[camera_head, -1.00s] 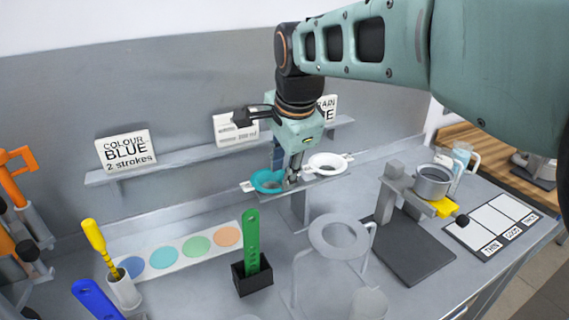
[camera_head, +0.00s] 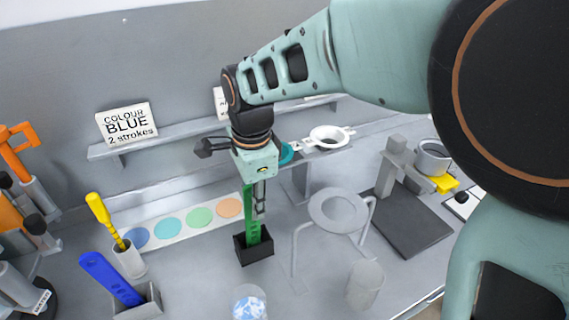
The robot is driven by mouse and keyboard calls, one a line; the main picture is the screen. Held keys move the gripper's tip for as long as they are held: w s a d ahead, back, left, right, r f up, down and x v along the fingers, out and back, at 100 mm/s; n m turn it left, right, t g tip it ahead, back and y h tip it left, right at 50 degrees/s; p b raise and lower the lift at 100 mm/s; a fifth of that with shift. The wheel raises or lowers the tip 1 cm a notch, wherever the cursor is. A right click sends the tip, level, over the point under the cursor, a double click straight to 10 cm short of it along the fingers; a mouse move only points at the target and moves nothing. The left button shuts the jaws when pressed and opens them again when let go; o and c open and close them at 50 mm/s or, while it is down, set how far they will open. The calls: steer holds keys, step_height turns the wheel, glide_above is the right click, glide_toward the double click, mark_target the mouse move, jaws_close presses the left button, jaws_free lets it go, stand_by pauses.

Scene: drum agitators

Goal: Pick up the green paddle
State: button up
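The green paddle (camera_head: 253,230) stands upright in a small black holder (camera_head: 254,250) on the grey bench. My gripper (camera_head: 257,209) points down over it, with its fingers level with the paddle's upper part. The visible finger overlaps the paddle's right side in the picture. The paddle's top is partly hidden behind the gripper. I cannot tell whether the fingers touch the paddle or have closed on it.
A yellow-handled tool (camera_head: 104,218) and a blue paddle (camera_head: 107,276) stand in holders to the left. A colour strip (camera_head: 182,229) lies behind. A grey ring stand (camera_head: 336,208) and a grey cylinder (camera_head: 364,284) are to the right. A blue-and-white round object (camera_head: 249,302) is in front.

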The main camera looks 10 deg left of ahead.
mark_target(253, 223)
steer(key=shift+w+a+f, duration=0.1)
steer(key=shift+a+f, duration=0.05)
steer(key=shift+f, duration=0.65)
steer(key=shift+a+f, duration=0.1)
steer(key=shift+f, duration=0.65)
steer(key=shift+c, duration=0.6)
jaws_close()
steer(key=shift+r, duration=0.1)
